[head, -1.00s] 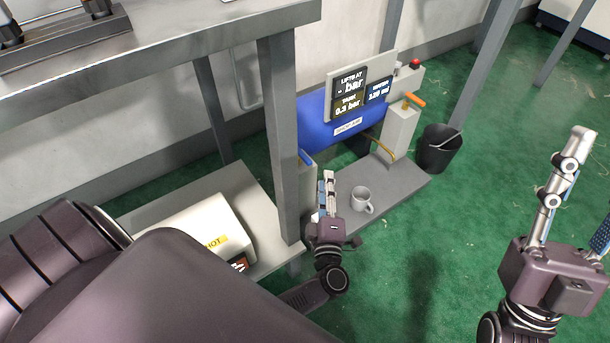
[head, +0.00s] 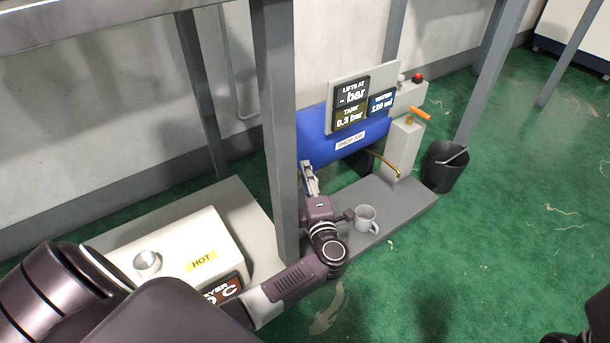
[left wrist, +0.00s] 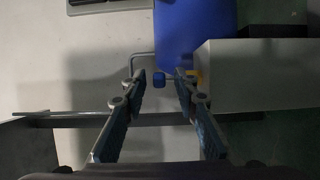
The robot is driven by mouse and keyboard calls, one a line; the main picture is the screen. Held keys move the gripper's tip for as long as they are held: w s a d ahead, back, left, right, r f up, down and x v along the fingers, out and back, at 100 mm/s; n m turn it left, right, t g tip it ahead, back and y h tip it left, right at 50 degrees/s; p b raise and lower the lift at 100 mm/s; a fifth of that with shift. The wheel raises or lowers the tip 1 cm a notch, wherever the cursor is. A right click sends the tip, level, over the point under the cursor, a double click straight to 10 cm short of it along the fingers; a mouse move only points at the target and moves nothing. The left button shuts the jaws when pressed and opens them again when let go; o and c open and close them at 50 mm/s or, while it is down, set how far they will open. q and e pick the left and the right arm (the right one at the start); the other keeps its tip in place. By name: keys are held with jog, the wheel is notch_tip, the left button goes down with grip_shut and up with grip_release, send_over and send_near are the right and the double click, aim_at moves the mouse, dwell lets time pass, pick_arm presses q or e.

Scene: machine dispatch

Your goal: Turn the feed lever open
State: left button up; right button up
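A lever with a blue end (left wrist: 158,74) and a yellow fitting (left wrist: 194,76) shows in the left wrist view, beside a pale box-shaped post (left wrist: 245,75). My left gripper (head: 308,170) is at the left end of the blue tank (head: 345,140) in the head view. In the left wrist view the fingers of my left gripper (left wrist: 160,85) are open, and the blue end appears between their tips; contact cannot be told. The gripper hides this lever in the head view. An orange lever (head: 421,114) sits on the right post (head: 402,150).
A white mug (head: 365,218) stands on the grey base (head: 400,210), close to my left wrist. A table leg (head: 277,130) rises just left of my gripper. A box marked HOT (head: 185,250) is at left. A black bucket (head: 444,167) stands at right.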

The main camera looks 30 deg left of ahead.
pick_arm(q)
jog(key=shift+x, duration=0.95)
jog(key=shift+c, duration=0.3)
grip_shut()
